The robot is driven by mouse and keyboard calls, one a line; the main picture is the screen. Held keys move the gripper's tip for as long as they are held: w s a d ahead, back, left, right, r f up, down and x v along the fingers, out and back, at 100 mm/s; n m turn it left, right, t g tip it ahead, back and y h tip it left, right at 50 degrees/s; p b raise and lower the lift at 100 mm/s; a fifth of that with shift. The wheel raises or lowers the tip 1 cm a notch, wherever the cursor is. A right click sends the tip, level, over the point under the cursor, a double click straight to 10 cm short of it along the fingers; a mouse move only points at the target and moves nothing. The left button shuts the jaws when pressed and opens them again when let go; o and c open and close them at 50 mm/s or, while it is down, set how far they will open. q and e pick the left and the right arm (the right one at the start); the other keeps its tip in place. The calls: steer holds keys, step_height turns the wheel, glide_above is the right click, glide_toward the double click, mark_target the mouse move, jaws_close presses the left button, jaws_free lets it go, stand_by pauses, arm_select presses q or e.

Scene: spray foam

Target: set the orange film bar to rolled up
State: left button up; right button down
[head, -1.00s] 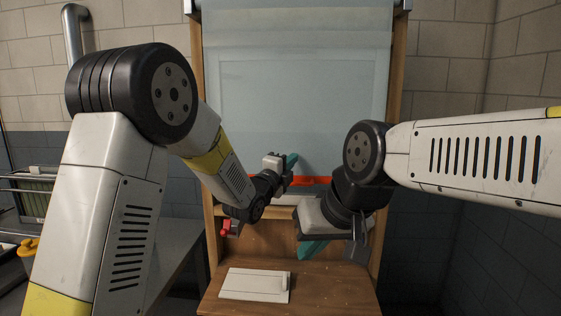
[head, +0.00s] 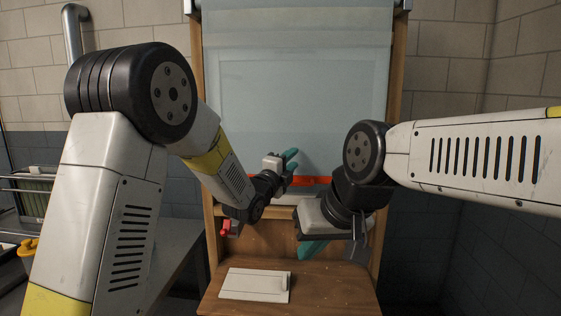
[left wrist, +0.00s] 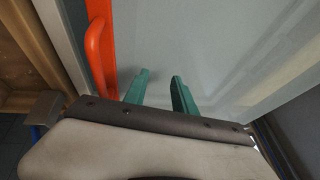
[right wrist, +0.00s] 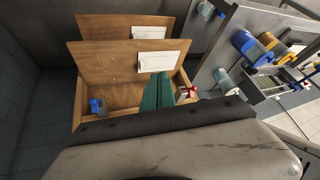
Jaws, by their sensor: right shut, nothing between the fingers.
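The orange film bar (head: 318,181) lies level along the lower edge of the pale translucent film (head: 300,100), which hangs down over the wooden frame. In the left wrist view the orange bar (left wrist: 104,72) shows with its loop handle at the left. My left gripper (head: 290,161) is open and empty. Its green fingers (left wrist: 160,92) are over the film just beside the bar; I cannot tell whether one touches it. My right gripper (head: 311,250) is shut and empty, lower and right, below the bar in the head view. Its closed fingers show in the right wrist view (right wrist: 158,92).
A wooden ledge (head: 335,298) with a white plate (head: 254,285) is below. A red knob (head: 225,228) sits at the frame's lower left. A grey bench with a rack (head: 30,200) stands left. The right arm is close in front of the frame's right side.

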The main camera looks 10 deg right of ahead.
arm_select(q)
steer(key=v, duration=0.7)
steer(key=shift+s+a, duration=0.25)
